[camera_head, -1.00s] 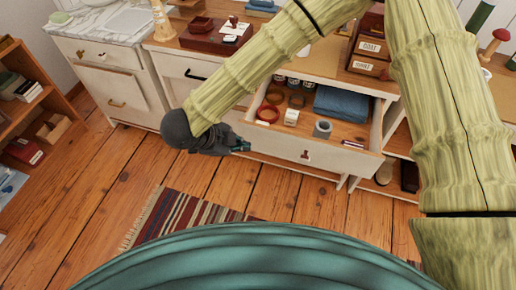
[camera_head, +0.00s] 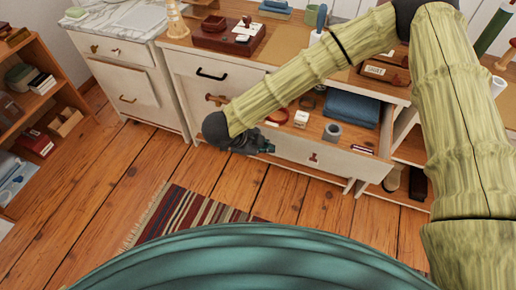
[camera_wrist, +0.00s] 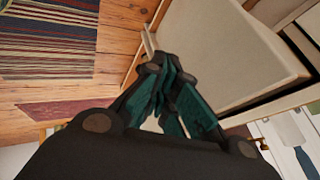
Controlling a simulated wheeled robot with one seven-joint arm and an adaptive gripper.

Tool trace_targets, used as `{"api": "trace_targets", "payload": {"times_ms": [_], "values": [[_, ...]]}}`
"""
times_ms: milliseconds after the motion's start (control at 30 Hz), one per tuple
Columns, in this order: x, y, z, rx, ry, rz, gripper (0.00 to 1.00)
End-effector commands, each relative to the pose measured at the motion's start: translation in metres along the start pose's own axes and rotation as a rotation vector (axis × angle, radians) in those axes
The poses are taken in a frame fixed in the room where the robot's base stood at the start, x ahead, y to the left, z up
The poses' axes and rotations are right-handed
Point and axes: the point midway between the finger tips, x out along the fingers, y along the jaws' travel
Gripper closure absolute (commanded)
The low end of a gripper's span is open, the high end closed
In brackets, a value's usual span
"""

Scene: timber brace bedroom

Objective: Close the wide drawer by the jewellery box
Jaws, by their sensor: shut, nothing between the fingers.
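The wide drawer (camera_head: 345,162) stands pulled out of the cream dresser in the head view, with a small dark red knob (camera_head: 313,157) on its front. A blue folded cloth (camera_head: 352,108), a grey roll and small items lie inside. A reddish-brown box (camera_head: 213,38), apparently the jewellery box, sits on the dresser top to the upper left. My gripper (camera_head: 268,147) is shut and empty at the left part of the drawer front. In the wrist view, my gripper (camera_wrist: 158,70) overlaps a cream panel (camera_wrist: 230,50); I cannot tell whether they touch. My arm hides the drawer's left rear.
A marble-topped cabinet (camera_head: 115,50) stands left of the dresser, and a bookcase (camera_head: 45,95) at the far left. A striped rug (camera_head: 185,215) lies on the plank floor in front. Open shelves with bottles stand right of the drawer.

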Motion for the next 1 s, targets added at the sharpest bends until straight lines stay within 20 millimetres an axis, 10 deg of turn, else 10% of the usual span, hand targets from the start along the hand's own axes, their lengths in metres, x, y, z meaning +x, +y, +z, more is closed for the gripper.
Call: {"api": "trace_targets", "payload": {"times_ms": [1000], "values": [[0.027,-0.050,-0.010,0.014,0.008,0.006,1.00]]}}
